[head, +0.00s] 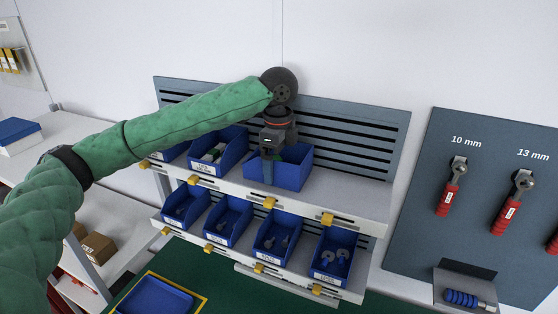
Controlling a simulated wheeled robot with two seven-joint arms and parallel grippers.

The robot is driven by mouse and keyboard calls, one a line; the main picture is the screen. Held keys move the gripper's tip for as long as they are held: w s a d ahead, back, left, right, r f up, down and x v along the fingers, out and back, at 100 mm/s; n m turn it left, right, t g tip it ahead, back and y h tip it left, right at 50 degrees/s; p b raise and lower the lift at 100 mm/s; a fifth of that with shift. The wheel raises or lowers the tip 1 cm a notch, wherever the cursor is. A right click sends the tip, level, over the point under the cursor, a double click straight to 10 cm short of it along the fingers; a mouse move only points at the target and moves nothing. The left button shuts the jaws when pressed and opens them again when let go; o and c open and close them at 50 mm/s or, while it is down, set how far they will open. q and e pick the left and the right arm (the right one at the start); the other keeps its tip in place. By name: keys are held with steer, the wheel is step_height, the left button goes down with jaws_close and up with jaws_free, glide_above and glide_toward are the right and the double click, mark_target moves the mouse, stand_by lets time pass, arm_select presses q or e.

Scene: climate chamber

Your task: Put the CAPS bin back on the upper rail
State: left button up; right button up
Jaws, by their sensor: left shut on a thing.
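My left gripper (268,160) comes down from above and is shut on the front left part of a blue bin (293,176). This bin is at the upper rail (350,203), to the right of the other upper bins. No label on it can be read, so I cannot tell from its front that it is CAPS. Its left side and part of its inside are hidden by my gripper. I cannot tell whether it rests on the rail or hangs just above it. My right gripper is not in view.
An upper blue bin (217,153) stands close left of the held bin. Several bins, including one at the right end (334,255), fill the lower rail. Yellow clips (327,219) line the rail edges. The upper rail's right end is free. A tool board (480,150) hangs at right.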

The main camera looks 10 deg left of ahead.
arm_select(q)
steer(key=shift+s, duration=0.15)
steer(key=o, duration=0.7)
steer(key=shift+f, duration=0.1)
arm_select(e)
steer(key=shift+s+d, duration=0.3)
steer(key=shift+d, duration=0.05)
arm_select(q)
steer(key=shift+r+b, duration=0.5)
steer(key=shift+r, duration=0.1)
step_height(320, 180, up, 6)
steer(key=b, duration=0.3)
steer(key=shift+b, duration=0.3)
steer(key=shift+r+b, duration=0.7)
steer(key=shift+r, duration=1.85)
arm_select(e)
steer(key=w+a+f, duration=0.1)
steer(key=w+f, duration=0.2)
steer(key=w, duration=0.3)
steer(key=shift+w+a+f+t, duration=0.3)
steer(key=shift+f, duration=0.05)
